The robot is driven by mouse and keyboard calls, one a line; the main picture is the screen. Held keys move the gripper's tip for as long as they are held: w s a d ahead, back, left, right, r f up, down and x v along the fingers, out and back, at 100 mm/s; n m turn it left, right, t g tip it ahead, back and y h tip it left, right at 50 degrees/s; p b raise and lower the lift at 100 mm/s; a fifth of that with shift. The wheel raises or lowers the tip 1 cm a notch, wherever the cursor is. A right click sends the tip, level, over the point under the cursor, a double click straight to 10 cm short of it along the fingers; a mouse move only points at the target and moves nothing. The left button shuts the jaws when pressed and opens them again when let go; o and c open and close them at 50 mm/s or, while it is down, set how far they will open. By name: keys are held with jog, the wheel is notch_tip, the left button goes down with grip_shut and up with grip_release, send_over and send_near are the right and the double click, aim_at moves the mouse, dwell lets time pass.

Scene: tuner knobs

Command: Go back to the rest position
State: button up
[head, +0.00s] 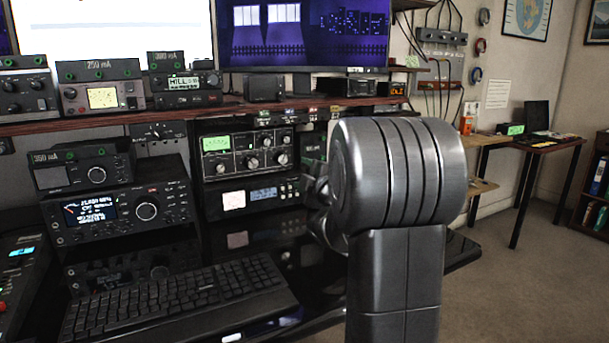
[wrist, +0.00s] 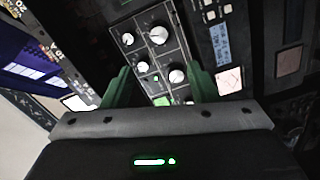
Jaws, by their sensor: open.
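The tuner (head: 245,150) is a black panel with a green-lit meter and several silver knobs, standing under the shelf left of my arm in the head view. In the wrist view the tuner (wrist: 183,50) appears turned, with its knobs between and beyond my fingers. My gripper (wrist: 160,85) is open, its two dark green fingers spread apart with nothing seen between them. In the head view my gripper (head: 318,195) is in front of the equipment just right of the tuner, mostly hidden by my large grey arm. I cannot tell whether the fingers touch the panel.
A radio (head: 120,212) stands left of the tuner. A black keyboard (head: 180,300) lies on the desk in front. A wooden shelf (head: 190,113) with several meters runs above, with monitors (head: 305,35) behind. The floor (head: 530,285) at the right is clear.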

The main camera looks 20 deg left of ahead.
aim_at(282, 159)
jog(key=shift+w, duration=0.1)
dwell(0.3)
jog(key=b+x, duration=0.1)
jog(key=x, duration=1.2)
jog(key=shift+w+a, duration=0.25)
jog(key=shift+a, duration=0.05)
jog(key=shift+s+d, duration=0.1)
